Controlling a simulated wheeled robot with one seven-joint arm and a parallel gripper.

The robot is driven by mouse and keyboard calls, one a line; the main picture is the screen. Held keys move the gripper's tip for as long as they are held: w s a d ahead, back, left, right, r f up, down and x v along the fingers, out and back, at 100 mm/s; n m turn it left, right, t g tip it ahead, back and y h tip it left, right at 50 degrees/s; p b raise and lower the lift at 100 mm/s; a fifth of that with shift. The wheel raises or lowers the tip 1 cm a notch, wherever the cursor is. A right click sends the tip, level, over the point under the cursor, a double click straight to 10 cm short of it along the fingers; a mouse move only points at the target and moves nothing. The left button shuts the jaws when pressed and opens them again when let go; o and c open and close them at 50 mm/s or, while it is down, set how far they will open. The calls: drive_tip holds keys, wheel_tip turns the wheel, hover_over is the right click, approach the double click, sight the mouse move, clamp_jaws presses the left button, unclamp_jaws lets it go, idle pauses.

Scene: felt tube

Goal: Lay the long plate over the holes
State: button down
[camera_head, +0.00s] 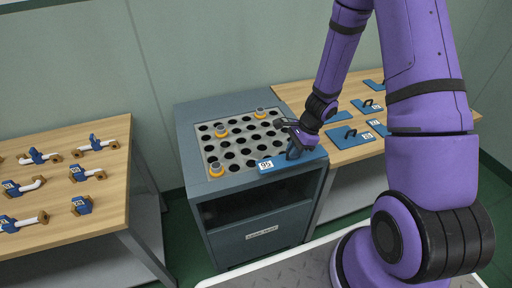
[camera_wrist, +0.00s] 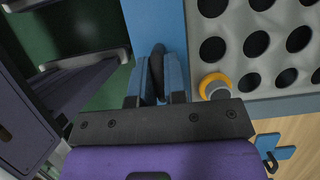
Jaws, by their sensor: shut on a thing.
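My gripper (camera_head: 294,152) is shut on the black handle (camera_wrist: 157,62) of a long blue plate (camera_head: 312,155) with a white number label. In the wrist view the blue plate (camera_wrist: 158,14) runs along the edge of the grey holed panel (camera_wrist: 228,22). In the head view the panel (camera_head: 206,158) sits in the top of a blue-grey cabinet, with rows of dark round holes. The plate is at the panel's front right edge; many holes are uncovered. I cannot tell whether the plate touches the cabinet top.
Orange-ringed pegs (camera_head: 217,170) stand at several spots on the panel; one (camera_wrist: 214,86) is close to my gripper. The right table (camera_head: 352,155) holds several blue plates with handles (camera_head: 350,135). The left table (camera_head: 105,195) holds blue blocks with white tubes (camera_head: 38,156).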

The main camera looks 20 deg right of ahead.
sight(265, 166)
drive_tip(key=w+a, duration=0.2)
drive_tip(key=a, duration=0.1)
drive_tip(key=w+a, duration=0.3)
drive_tip(key=w+a+f, duration=0.1)
drive_tip(key=w+a, duration=0.1)
drive_tip(key=a, duration=0.1)
drive_tip(key=shift+w, duration=0.25)
drive_tip(key=shift+a+f, duration=0.1)
drive_tip(key=shift+f, duration=1.7)
drive_tip(key=c, duration=1.2)
unclamp_jaws()
drive_tip(key=shift+f, duration=0.1)
drive_tip(key=shift+o, duration=0.2)
